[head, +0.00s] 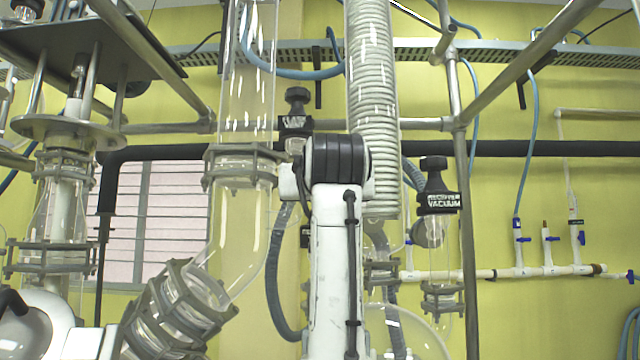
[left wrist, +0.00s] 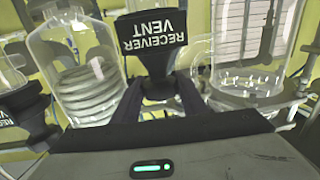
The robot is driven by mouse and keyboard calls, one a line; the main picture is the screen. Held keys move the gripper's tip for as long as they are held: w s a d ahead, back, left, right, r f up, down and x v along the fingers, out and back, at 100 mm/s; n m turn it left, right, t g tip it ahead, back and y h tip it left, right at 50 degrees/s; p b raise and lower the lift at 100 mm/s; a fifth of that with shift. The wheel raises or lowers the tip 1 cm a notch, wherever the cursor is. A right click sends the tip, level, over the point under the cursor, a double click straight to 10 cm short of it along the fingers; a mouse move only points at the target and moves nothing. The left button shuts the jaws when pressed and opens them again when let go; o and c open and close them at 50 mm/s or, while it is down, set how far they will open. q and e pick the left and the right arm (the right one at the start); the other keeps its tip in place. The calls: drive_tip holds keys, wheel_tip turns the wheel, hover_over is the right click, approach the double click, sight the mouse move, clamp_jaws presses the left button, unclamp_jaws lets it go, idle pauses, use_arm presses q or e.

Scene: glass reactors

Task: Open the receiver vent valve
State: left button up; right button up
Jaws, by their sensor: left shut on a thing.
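The receiver vent valve (left wrist: 158,50) has a black cap with a white "RECEIVER VENT" label, upside down in the left wrist view. My left gripper (left wrist: 158,88) is shut on it, with one dark finger on each side just below the label. In the head view, a white arm of mine rises through the middle and hides the gripper and most or all of this valve. Whether the valve is turned open cannot be told. My right gripper does not show.
The black "RECEIVER VACUUM" valve (head: 438,198) stands to the right of my arm. A coiled condenser (head: 372,110) hangs close to my arm. Metal frame bars (head: 463,130) cross the space.

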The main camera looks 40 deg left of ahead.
use_arm(q)
drive_tip(key=shift+r+n+g+y+p, duration=0.3)
drive_tip(key=shift+n+g+y+p, duration=0.75)
drive_tip(key=shift+p, duration=0.2)
drive_tip(key=shift+f+n+g+y, duration=0.1)
drive_tip(key=shift+n+g+y, duration=0.45)
drive_tip(key=shift+g+y, duration=0.15)
drive_tip(key=shift+f+n+g+y, duration=0.15)
drive_tip(key=shift+n+g+y, duration=0.3)
drive_tip(key=shift+n+g, duration=0.45)
drive_tip(key=o, duration=0.9)
drive_tip(key=shift+s, duration=0.1)
drive_tip(key=shift+c, duration=0.2)
drive_tip(key=m+t+h+b, duration=0.4)
drive_tip(key=m+t+b, duration=0.1)
drive_tip(key=shift+s+f, duration=0.1)
drive_tip(key=shift+f, duration=0.15)
drive_tip(key=m+t+h+b, duration=0.1)
drive_tip(key=m+t+h, duration=0.1)
drive_tip(key=h, duration=0.1)
drive_tip(key=shift+a+r+h, duration=0.1)
drive_tip(key=shift+r+h, duration=0.05)
drive_tip(key=shift+h, duration=0.15)
drive_tip(key=shift+m+t+h, duration=0.55)
drive_tip(key=shift+m+h, duration=0.25)
drive_tip(key=shift+h, duration=0.1)
drive_tip(key=shift+r, duration=0.1)
